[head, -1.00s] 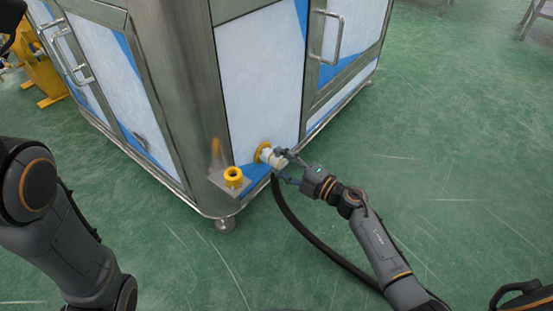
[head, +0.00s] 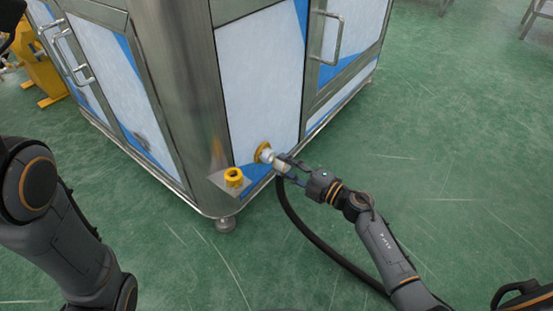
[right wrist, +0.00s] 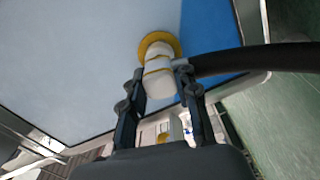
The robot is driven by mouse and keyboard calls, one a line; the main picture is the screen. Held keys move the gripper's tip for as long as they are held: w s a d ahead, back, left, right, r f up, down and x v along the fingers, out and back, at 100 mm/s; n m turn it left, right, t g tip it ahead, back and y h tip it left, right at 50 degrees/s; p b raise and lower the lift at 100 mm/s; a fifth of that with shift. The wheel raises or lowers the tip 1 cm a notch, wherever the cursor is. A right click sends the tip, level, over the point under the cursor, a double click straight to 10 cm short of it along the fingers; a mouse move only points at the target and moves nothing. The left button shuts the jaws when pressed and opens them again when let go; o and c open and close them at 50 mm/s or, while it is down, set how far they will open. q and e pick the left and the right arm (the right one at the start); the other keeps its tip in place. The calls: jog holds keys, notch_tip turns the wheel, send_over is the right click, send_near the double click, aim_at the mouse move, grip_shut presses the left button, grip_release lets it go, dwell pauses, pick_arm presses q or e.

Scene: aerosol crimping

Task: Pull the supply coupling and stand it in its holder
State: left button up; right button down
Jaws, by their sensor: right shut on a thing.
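The supply coupling (head: 281,166) is a whitish cylinder with a dark hose, in front of a yellow ring port (head: 263,152) low on the cabinet panel. My right gripper (head: 283,169) is shut on it from the right. A pale metallic section shows between ring and coupling; I cannot tell whether they still touch. In the right wrist view the coupling (right wrist: 158,80) sits between the two fingers, with the yellow ring (right wrist: 160,44) behind it. The holder (head: 233,177) is an empty-looking yellow cup on a small metal plate, left of the port. My left gripper is out of view.
The steel cabinet (head: 175,90) with white and blue panels fills the back. The dark hose (head: 305,232) curves down from the coupling across the green floor toward my right arm. A cabinet foot (head: 225,224) stands below the holder. The floor in front is otherwise clear.

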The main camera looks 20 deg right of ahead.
aim_at(288, 167)
jog(key=shift+p+v, duration=0.5)
jog(key=shift+v, duration=1.55)
